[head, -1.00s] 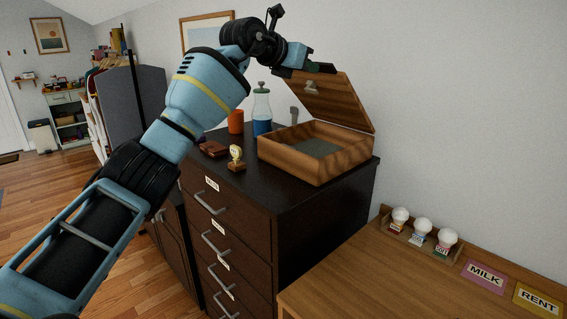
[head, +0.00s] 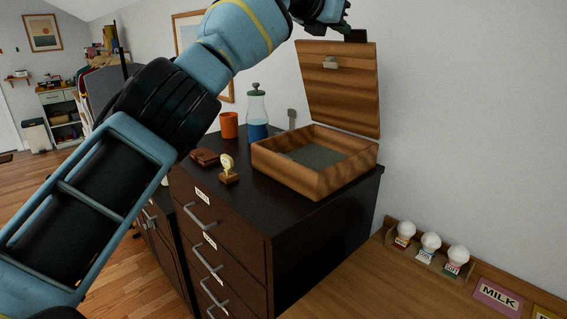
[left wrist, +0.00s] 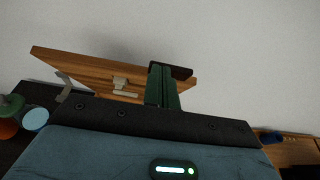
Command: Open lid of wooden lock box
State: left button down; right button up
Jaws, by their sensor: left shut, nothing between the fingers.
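The wooden lock box (head: 283,173) stands on the dark drawer cabinet, with a grey-lined, empty-looking inside. Its lid (head: 338,92) stands up steeply, leaning back towards the wall, with a pale metal latch plate (head: 330,63) on its inner face. My left gripper (head: 352,36) is at the lid's top edge, fingers shut with nothing between them. In the left wrist view the fingers (left wrist: 165,85) overlap the right part of the lid (left wrist: 85,70); whether they touch it I cannot tell. My right gripper is not in view.
On the cabinet top (head: 250,202) stand a small trophy (head: 228,168), a brown wallet-like item (head: 204,157), an orange cup (head: 229,125) and a bottle with blue liquid (head: 258,118). A wooden desk with several white-topped bulbs (head: 431,241) is at the lower right.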

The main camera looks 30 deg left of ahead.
pick_arm(q)
jog(key=shift+w+d+r, duration=0.1)
jog(key=shift+w, duration=0.2)
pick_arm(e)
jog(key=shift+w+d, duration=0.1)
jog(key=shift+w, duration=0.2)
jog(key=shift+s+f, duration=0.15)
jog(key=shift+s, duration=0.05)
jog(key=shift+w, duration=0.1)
